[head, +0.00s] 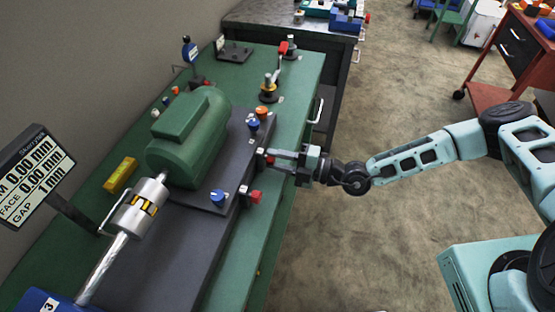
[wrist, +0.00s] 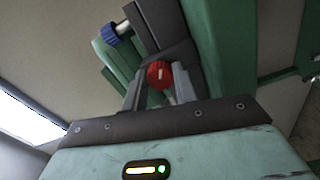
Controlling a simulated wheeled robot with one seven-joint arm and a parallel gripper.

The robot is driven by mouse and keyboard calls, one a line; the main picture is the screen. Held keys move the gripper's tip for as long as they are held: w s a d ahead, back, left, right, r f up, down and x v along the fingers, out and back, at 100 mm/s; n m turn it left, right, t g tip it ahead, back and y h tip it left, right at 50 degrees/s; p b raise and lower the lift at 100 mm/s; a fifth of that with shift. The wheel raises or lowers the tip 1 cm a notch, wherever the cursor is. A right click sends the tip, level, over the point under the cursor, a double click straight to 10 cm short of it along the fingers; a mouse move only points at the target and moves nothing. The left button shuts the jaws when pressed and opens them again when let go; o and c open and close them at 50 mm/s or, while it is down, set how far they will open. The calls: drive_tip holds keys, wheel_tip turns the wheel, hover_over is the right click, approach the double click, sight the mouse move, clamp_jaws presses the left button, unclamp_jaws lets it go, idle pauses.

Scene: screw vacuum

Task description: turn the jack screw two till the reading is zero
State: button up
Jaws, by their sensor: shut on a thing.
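My gripper (head: 278,158) reaches in from the right at the side of the dark base plate. It is shut on a red screw knob (wrist: 159,73), which sits between the two fingers in the wrist view. In the head view this red knob (head: 269,159) shows only partly at the fingertips. A second red knob (head: 255,196) is on the same side of the plate, nearer the camera. The small number tags are too small to read.
The green motor (head: 190,140) stands on the dark plate (head: 190,245), with a blue knob (head: 218,197) and an orange knob (head: 261,112) nearby. A silver coupling (head: 140,208) joins a shaft.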

drive_tip(key=shift+f, duration=0.1)
idle(0.5)
drive_tip(key=o, duration=1)
drive_tip(key=shift+d, duration=0.15)
drive_tip(key=shift+b+v, duration=2.15)
drive_tip(key=shift+v, duration=6.45)
